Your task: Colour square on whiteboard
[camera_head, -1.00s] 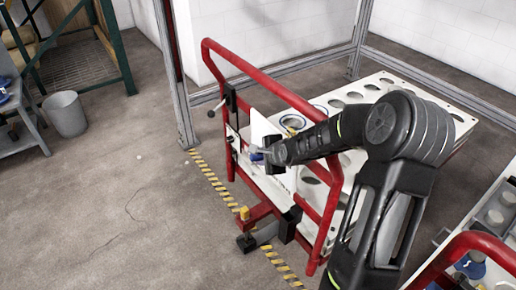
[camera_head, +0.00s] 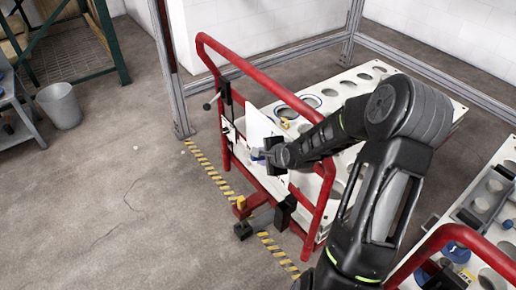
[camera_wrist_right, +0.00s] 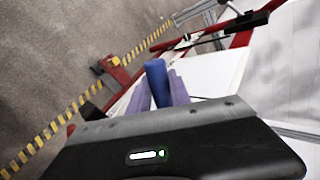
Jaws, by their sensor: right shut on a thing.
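A white board (camera_head: 258,127) stands upright on the red-railed cart, facing left. My right gripper (camera_head: 264,156) is at the lower part of the board, with its arm reaching in from the right over the cart. In the right wrist view, its fingers are shut on a blue marker (camera_wrist_right: 157,80). The white surface (camera_wrist_right: 216,74) lies just beyond the fingers. I cannot tell whether the marker's tip touches the board. No coloured square can be made out. My left gripper is not in view.
The cart's red rail (camera_head: 262,82) rises around the board. A white rack with round holes (camera_head: 375,69) lies behind it. Another red rail (camera_head: 462,236) stands at the lower right. Yellow-black floor tape (camera_head: 210,172) runs along the cart; open floor lies left.

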